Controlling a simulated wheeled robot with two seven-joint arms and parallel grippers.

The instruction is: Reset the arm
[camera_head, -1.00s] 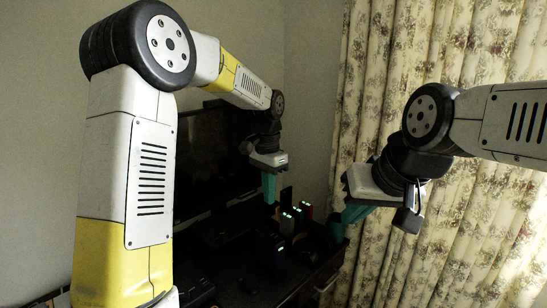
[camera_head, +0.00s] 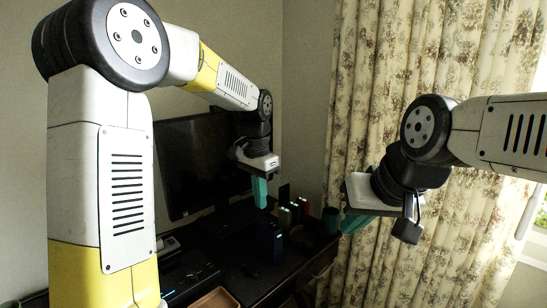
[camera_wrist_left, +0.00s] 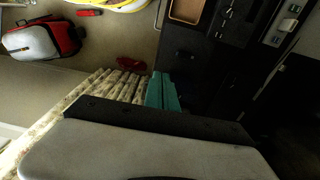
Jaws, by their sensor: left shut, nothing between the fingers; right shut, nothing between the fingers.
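My left gripper (camera_head: 260,192) has teal fingers that are shut and empty. It points down above the dark desk, in front of the black monitor. In the left wrist view its teal fingers (camera_wrist_left: 162,92) show closed together beside the dark desk. My right gripper (camera_head: 352,222) has teal fingers, shut and empty, near the floral curtain at the right. Its wrist hangs from the arm that comes in from the right. Both arms are raised, and neither gripper touches anything that I can see.
A black monitor (camera_head: 186,165) stands on the dark desk (camera_head: 235,235). A brown tray (camera_head: 213,300) lies at the front. A red and grey bag (camera_wrist_left: 42,40) is on the floor.

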